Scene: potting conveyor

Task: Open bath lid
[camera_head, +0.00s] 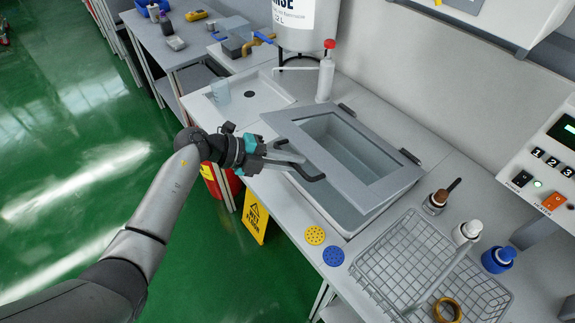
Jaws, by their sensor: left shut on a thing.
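The grey bath lid (381,193) is a flat frame with a window-like opening in the middle. Its dark hinges are at the back, by the wall. The lid is tilted, with its front edge raised a little above the bath (347,225), whose inside shows in the gap below. A black bar handle (314,179) sticks out from the lid's front edge. My left gripper (296,160) reaches in from the left and is shut on the handle. The exact contact of the fingers is partly hidden. My right gripper is not in view.
A wire basket (392,262) stands right of the bath, with small bottles (466,232) behind it. Yellow (315,235) and blue (333,256) discs lie at the front edge. A white tray (262,94) with a beaker and a red-capped bottle (326,72) are left of the lid.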

